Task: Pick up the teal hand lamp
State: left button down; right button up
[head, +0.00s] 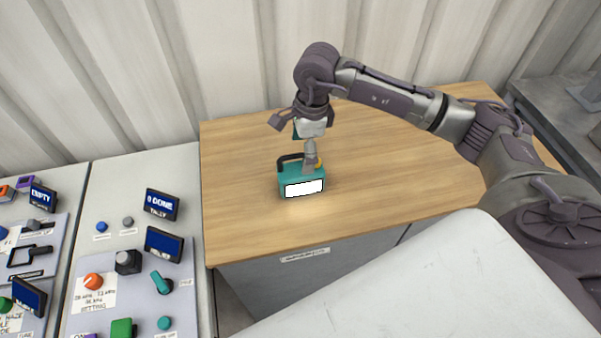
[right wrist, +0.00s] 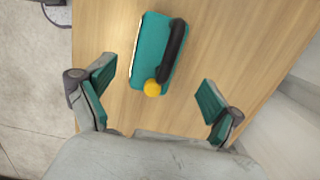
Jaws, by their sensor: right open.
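The teal hand lamp (head: 302,185) stands on the wooden tabletop, with a dark handle on top and a lit white panel facing the front. In the right wrist view the lamp (right wrist: 153,50) is seen from above, with its black handle and a yellow knob at its near end. My right gripper (head: 311,160) points down above the lamp in the head view. In the right wrist view its two teal-padded fingers (right wrist: 156,92) are spread wide and hold nothing; the lamp lies beyond them, between their lines. My left gripper is not in view.
The wooden table (head: 400,140) is otherwise clear around the lamp. A control panel (head: 130,260) with knobs, buttons and small screens stands at the left. A corrugated wall (head: 230,50) rises behind the table. A grey surface (head: 550,100) is at the far right.

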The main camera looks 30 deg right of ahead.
jog(key=shift+f, duration=0.4)
jog(key=f+p, duration=0.2)
jog(key=f, duration=0.1)
jog(key=f+p, duration=0.1)
jog(key=shift+s+a+f, duration=0.15)
jog(key=shift+a+f, duration=0.15)
jog(key=shift+f, duration=0.45)
jog(key=shift+c, duration=0.4)
jog(key=c, duration=1.4)
jog(key=shift+c, duration=0.2)
jog(key=shift+r, duration=0.1)
